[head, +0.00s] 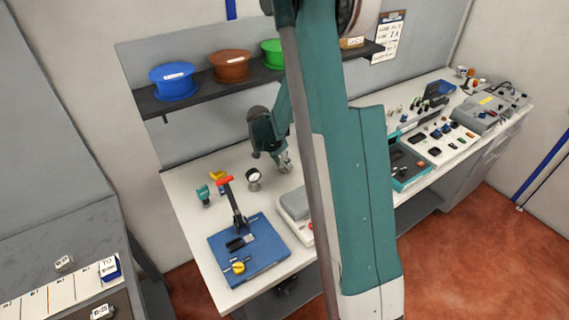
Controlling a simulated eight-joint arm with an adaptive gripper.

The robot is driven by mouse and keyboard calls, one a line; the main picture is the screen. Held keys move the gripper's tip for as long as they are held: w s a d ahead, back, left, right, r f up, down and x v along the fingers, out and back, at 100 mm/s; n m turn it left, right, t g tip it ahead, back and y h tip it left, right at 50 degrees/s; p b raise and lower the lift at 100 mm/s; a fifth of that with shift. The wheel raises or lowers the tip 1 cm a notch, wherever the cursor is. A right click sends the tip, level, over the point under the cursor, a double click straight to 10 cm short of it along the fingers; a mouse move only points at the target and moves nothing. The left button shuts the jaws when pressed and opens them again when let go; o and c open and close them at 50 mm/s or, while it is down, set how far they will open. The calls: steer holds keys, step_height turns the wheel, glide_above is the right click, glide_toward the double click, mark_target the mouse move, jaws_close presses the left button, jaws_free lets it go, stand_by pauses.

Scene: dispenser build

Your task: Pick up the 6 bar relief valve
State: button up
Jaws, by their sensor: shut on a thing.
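My gripper (285,161) hangs low over the back of the white bench, right of a round dial gauge (254,176). It is shut on a small part at its tips. The part is too small to make out, so I cannot tell whether it is the 6 bar relief valve. I cannot tell whether the part touches the bench. A teal fitting (203,194) and a yellow fitting (217,175) stand left of the gauge. No label on these small parts can be read. My arm hides the middle of the bench.
A blue plate (265,228) carries a red-handled lever press (235,205) at the bench's front left. A grey-topped box (295,205) is partly behind my arm. A dark shelf (215,90) with coloured spools hangs above. Trays of small parts (443,140) fill the right side.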

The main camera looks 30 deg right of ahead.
steer(key=shift+r, duration=0.1)
steer(key=shift+r, duration=4.85)
